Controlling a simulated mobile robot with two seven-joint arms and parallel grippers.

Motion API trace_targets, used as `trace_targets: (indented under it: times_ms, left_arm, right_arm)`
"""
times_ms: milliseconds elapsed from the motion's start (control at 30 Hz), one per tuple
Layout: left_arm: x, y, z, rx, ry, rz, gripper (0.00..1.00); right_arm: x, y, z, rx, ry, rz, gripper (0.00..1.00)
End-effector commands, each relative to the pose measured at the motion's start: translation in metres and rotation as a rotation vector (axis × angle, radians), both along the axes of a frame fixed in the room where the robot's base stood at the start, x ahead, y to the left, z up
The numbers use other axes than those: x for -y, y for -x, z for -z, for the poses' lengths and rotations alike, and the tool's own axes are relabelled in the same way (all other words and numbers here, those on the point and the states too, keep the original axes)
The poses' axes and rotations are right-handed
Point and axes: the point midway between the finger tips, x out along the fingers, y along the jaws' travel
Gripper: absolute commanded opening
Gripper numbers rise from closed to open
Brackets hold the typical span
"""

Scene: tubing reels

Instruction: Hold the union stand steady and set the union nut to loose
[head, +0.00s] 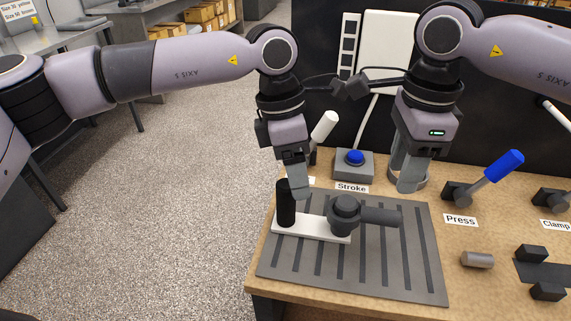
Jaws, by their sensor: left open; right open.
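The union stand has a white base bar (312,230) lying on a grey slotted plate (375,265). A black upright post (286,204) rises from its left end. The dark union nut (345,208) sits at its right end, with a grey cylindrical handle (381,217) pointing right. My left gripper (299,190) is open, with its fingertips right by the top of the black post; I cannot tell whether they touch it. My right gripper (408,186) is open and empty, behind the nut and above the plate's back edge.
Behind the plate stands a grey box with a blue button (355,158), labelled Stroke, and a white-handled lever (324,126). To the right are a blue-handled lever (498,169) labelled Press, a small loose cylinder (477,260) and black blocks (546,272). The table's left edge is near the plate.

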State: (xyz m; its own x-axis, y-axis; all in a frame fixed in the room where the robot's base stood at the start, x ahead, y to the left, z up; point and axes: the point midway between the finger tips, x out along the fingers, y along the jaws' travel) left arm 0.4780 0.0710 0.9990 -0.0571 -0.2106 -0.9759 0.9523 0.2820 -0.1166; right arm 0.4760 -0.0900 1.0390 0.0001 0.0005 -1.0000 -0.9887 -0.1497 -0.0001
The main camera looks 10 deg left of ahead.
Motion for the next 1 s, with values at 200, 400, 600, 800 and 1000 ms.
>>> trace_targets:
  times_ms: [200, 400, 600, 800, 1000]
  left_arm:
    - [-0.017, 0.002, -0.003, 0.058, -0.198, 0.029, 0.67]
    - [-0.019, 0.002, 0.017, 0.06, -0.219, 0.03, 0.67]
    - [-0.018, 0.003, 0.046, 0.059, -0.215, 0.03, 0.67]
    - [-0.018, 0.002, 0.064, 0.061, -0.213, 0.029, 0.67]
    - [-0.018, 0.002, 0.067, 0.061, -0.213, 0.029, 0.67]
  right_arm:
    - [0.0, 0.0, 0.0, 0.0, 0.0, 0.0, 0.43]
    - [0.0, 0.0, 0.0, 0.0, 0.0, 0.0, 0.43]
    - [0.0, 0.0, 0.0, 0.0, 0.0, 0.0, 0.43]
    - [0.0, 0.0, 0.0, 0.0, 0.0, 0.0, 0.43]
    - [0.0, 0.0, 0.0, 0.0, 0.0, 0.0, 0.43]
